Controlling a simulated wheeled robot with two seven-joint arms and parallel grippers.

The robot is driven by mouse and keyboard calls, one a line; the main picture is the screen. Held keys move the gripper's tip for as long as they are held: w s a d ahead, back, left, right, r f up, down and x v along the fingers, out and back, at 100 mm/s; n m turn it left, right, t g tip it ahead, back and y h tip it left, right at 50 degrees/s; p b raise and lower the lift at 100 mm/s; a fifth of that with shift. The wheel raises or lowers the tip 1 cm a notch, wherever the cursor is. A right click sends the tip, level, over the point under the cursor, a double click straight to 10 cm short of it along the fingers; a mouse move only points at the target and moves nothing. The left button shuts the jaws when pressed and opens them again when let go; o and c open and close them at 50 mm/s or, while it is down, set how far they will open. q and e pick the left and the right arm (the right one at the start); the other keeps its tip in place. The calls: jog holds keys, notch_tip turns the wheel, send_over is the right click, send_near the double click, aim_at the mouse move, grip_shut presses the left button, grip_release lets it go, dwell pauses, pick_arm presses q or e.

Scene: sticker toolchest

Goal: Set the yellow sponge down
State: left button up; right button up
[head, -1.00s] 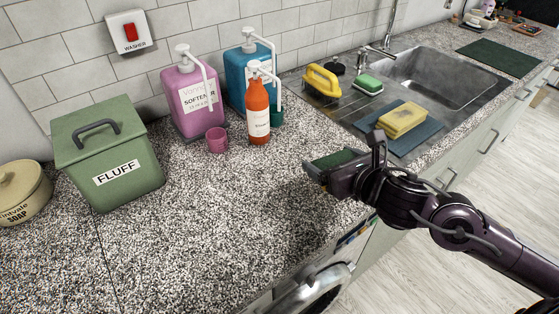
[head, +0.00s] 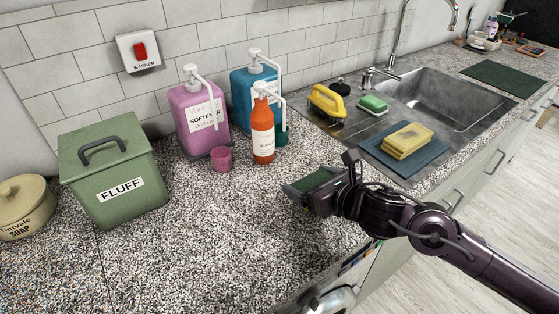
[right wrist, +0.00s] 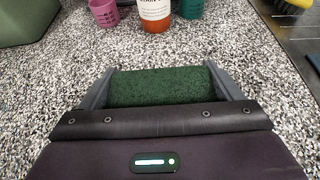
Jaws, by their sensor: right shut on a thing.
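My right gripper (head: 308,190) is shut on a block-shaped pad with a dark green, rough face (right wrist: 155,88). It is over the speckled counter, in front of the orange bottle. A yellow sponge (head: 408,139) lies on a dark blue mat (head: 376,150) beside the sink, clear of my gripper. My left gripper is not in view.
An orange bottle (head: 263,132), a pink cup (head: 222,161), a pink softener bottle (head: 203,112) and a blue bottle (head: 240,90) stand behind. A green FLUFF bin (head: 115,180) is at left. Counter (head: 230,230) in the middle is clear. A yellow-handled brush (head: 328,101) and green sponge (head: 373,103) lie by the sink.

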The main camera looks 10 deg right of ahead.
jog(key=p, duration=0.3)
send_near(271, 160)
jog(key=w, duration=0.1)
jog(key=w+a, duration=0.1)
jog(key=w, duration=0.1)
jog(key=w+r, duration=0.1)
jog(key=shift+w+a, duration=0.35)
jog(key=shift+a, duration=0.05)
jog(key=f, duration=0.2)
jog(key=shift+w+a+f+p, duration=0.15)
jog(key=shift+w+f+p, duration=0.15)
jog(key=shift+f, duration=0.4)
jog(key=shift+f, duration=0.15)
jog(key=o, duration=0.9)
jog(key=shift+c, duration=0.2)
